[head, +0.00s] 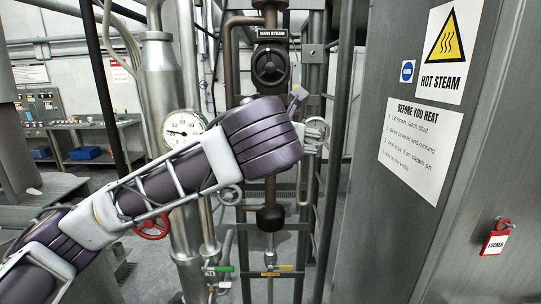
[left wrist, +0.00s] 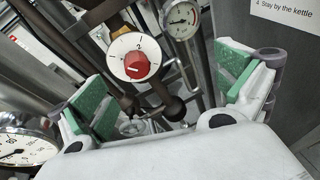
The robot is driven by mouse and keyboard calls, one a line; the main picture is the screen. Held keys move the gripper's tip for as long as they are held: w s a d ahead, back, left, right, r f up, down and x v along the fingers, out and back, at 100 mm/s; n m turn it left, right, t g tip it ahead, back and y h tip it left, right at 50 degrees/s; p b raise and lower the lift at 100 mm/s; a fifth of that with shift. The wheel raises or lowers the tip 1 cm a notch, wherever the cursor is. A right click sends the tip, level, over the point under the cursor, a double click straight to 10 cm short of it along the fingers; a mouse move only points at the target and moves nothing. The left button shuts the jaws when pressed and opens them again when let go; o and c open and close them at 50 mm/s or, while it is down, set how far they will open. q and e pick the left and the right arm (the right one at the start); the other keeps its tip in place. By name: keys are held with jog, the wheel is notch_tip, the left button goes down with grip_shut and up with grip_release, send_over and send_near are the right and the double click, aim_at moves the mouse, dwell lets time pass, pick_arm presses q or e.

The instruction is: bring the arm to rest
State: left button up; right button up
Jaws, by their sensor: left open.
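My left arm crosses the head view from the lower left to the middle. Its gripper (head: 313,135) is at the far end, in front of the steam pipework and mostly hidden by my wrist. In the left wrist view my left gripper (left wrist: 165,90) is open, its two green-padded fingers wide apart with nothing held. A red knob on a white numbered dial (left wrist: 135,65) shows beyond and between the fingers; I see no contact. My right gripper is in neither view.
The "MAIN STEAM" handwheel (head: 270,65) is above my wrist. Green (head: 218,268) and yellow (head: 275,272) valve levers are below. A grey cabinet (head: 385,240) with a red "LOCKED" tag (head: 495,243) stands right.

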pick_arm(q)
jog(key=s+a+f+n+g+h, duration=0.1)
jog(key=a+f+n+g, duration=0.25)
jog(key=f+n, duration=0.95)
jog(key=s+a+f+n+g, duration=0.2)
jog(key=a+f+n, duration=0.45)
jog(key=f, duration=1.15)
jog(key=s+a+f+n+g+y, duration=0.1)
jog(key=s+a+f+n+g, duration=0.1)
jog(key=s+a+f+n, duration=0.45)
jog(key=s+a+f+n+g+y, duration=0.15)
jog(key=s+a+f+n, duration=0.25)
jog(key=s+f+n, duration=0.45)
jog(key=s+a+f+n+g+y, duration=0.15)
jog(key=s+a+f+n, duration=0.3)
jog(key=f, duration=0.55)
notch_tip(320, 180, down, 34)
jog(key=s+m+g+b, duration=0.1)
jog(key=s+g+b, duration=0.1)
jog(key=s, duration=0.1)
jog(key=s+a+f+b, duration=0.1)
jog(key=s+a+f, duration=0.1)
jog(key=s+f, duration=0.9)
jog(key=s+a+f+g+b, duration=0.1)
jog(key=s+a+f, duration=0.1)
jog(key=s+f, duration=0.9)
jog(key=shift+a+f+m, duration=0.15)
jog(key=shift+a+m, duration=0.15)
jog(key=shift+a, duration=0.05)
